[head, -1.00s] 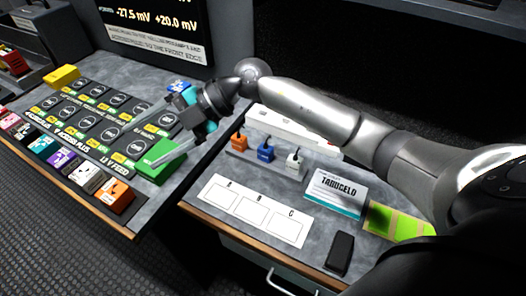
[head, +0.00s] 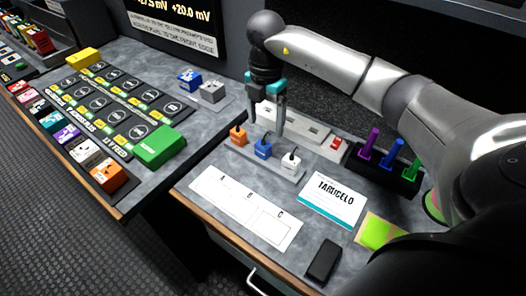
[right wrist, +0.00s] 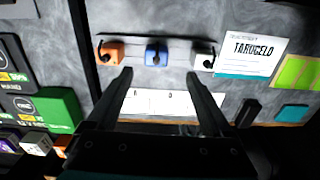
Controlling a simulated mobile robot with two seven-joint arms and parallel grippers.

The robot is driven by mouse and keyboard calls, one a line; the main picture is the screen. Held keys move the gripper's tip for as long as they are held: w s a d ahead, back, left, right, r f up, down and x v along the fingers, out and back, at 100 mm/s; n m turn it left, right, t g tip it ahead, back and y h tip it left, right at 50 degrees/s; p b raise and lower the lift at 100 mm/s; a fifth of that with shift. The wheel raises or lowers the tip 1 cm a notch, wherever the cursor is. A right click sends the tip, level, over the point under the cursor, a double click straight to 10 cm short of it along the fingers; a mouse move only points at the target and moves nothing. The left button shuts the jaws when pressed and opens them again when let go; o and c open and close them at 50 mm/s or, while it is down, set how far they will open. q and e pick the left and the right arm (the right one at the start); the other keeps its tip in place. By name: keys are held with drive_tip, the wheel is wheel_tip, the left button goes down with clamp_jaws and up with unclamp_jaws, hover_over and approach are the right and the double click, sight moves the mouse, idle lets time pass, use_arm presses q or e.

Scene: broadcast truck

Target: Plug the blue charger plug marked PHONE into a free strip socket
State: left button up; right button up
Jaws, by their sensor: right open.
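The blue charger plug (head: 263,148) stands on a low grey rack between an orange plug (head: 238,135) and a white plug (head: 291,162). It also shows in the right wrist view (right wrist: 156,54), just beyond and between my fingertips. My right gripper (head: 267,130) is open and empty, pointing down above the plugs. It also shows in the right wrist view (right wrist: 159,72). The power strip (head: 300,124), white with a red switch (head: 338,143), lies behind the rack, partly hidden by my gripper. Any lettering on the plug is too small to read. My left gripper is not in view.
A white card with boxes A, B, C (head: 245,206) lies in front of the rack. A TARUCELO card (head: 332,199), a dark phone (head: 324,261) and green notes (head: 378,233) lie to the right. A black holder with coloured sticks (head: 385,172) stands behind them. A gap separates the left table.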

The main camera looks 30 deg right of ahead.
sight(263, 144)
wheel_tip(263, 144, down, 3)
drive_tip(key=shift+f, duration=0.1)
drive_tip(key=shift+f+b, duration=0.35)
drive_tip(key=shift+f, duration=0.3)
drive_tip(key=f, duration=0.1)
drive_tip(key=f+b, duration=0.1)
drive_tip(key=f, duration=0.2)
drive_tip(key=shift+w+a+f, duration=0.15)
drive_tip(key=shift+w+f, duration=0.1)
drive_tip(key=shift+f, duration=0.15)
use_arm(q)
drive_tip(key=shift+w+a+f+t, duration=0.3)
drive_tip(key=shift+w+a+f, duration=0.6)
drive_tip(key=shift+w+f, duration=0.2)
use_arm(e)
clamp_jaws()
